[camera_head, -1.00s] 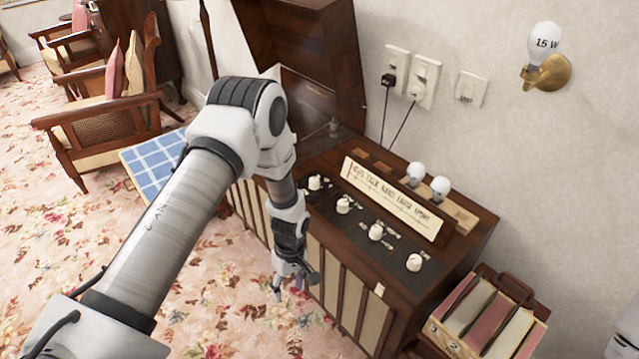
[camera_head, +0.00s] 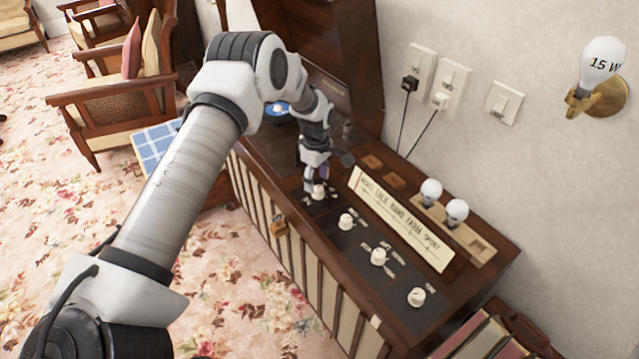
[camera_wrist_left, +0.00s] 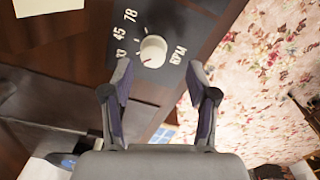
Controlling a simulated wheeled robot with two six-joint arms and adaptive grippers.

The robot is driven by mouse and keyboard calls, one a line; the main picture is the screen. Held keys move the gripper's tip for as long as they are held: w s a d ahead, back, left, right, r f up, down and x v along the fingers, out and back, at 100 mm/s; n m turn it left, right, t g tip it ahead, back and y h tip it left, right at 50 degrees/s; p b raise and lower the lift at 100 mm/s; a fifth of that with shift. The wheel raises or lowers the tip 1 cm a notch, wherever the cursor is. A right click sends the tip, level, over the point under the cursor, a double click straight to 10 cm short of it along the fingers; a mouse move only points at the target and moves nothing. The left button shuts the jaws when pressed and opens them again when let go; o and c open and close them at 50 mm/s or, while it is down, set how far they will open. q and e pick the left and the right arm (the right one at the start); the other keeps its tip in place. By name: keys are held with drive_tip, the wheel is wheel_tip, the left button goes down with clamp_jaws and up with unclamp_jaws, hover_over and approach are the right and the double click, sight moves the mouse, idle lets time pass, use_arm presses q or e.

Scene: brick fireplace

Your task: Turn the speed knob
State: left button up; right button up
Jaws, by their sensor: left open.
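The speed knob (camera_wrist_left: 153,51) is a round white dial on a dark plate marked 45, 78 and RPM in the left wrist view. In the head view, the knob (camera_head: 319,192) is the farthest of the white knobs along the cabinet's front. My left gripper (camera_head: 314,182) points down just above it. In the left wrist view, the open fingers of my left gripper (camera_wrist_left: 160,76) lie to either side and slightly short of the knob, with nothing between them. Whether a finger touches the knob is unclear. My right gripper is out of view.
More white knobs (camera_head: 378,257) follow along the wooden cabinet (camera_head: 465,275). A lettered strip (camera_head: 402,220) and two bulbs (camera_head: 456,211) sit behind them. The raised lid (camera_head: 335,50) stands at the back. Free patterned floor (camera_head: 225,290) lies to the left.

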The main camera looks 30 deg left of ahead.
sight(318, 189)
use_arm(q)
drive_tip(key=f, duration=0.2)
drive_tip(key=w+f, duration=0.1)
drive_tip(key=f, duration=0.1)
drive_tip(key=shift+w+f, duration=0.1)
drive_tip(key=shift+f, duration=0.25)
drive_tip(key=shift+s+r, duration=0.2)
drive_tip(key=shift+r, duration=0.05)
drive_tip(key=c, duration=0.3)
clamp_jaws()
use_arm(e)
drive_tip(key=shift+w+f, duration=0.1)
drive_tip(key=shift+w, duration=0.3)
